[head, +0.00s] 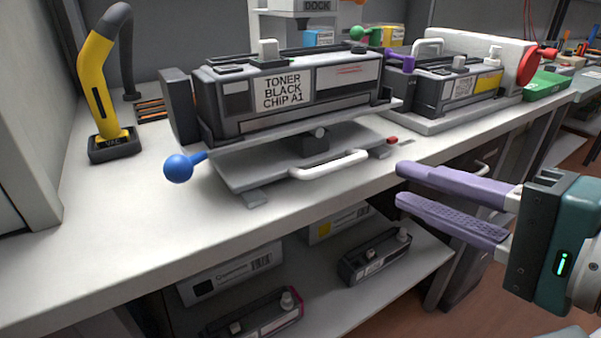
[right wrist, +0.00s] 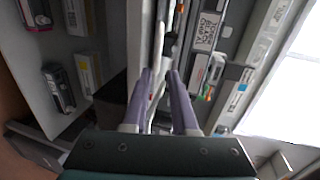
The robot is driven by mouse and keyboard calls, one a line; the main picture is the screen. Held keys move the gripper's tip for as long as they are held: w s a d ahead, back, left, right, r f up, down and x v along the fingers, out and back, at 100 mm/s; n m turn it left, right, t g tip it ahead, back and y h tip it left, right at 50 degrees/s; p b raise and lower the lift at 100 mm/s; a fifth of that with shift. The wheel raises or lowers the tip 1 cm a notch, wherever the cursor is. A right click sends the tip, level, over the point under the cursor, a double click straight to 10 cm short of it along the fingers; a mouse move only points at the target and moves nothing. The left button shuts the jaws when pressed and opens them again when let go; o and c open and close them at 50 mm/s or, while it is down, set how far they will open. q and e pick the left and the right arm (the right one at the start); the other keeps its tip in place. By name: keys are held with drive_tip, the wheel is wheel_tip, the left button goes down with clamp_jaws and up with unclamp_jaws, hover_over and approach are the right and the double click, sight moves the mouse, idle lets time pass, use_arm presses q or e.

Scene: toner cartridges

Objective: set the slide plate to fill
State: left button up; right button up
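The grey slide plate (head: 240,172) lies on the bench beneath the cartridge labelled "TONER BLACK CHIP A1" (head: 240,105). It has a white bar handle (head: 328,165) along its front and a blue ball knob (head: 179,168) sticks out at its left. A small red piece (head: 392,141) is at its right end. My right gripper (head: 402,182) is open and empty, with purple fingers, in front of the bench edge and right of the handle. Its fingers also show in the right wrist view (right wrist: 158,75). My left gripper is not in view. No fill marking is readable.
A yellow-and-black vacuum tool (head: 103,80) stands at the bench's left. A second cartridge station (head: 440,90) with a red knob (head: 527,66) is at right. A lower shelf (head: 420,262) holds boxes and cartridges. The front bench strip (head: 130,230) is clear.

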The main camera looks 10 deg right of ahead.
sight(346, 165)
use_arm(q)
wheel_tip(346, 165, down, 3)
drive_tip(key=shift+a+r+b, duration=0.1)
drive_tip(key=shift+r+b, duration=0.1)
drive_tip(key=shift+b, duration=0.7)
use_arm(e)
drive_tip(key=x, duration=1)
drive_tip(key=shift+w+d+f, duration=0.1)
drive_tip(key=shift+f, duration=0.05)
drive_tip(key=shift+c, duration=0.3)
drive_tip(key=c, duration=0.3)
clamp_jaws()
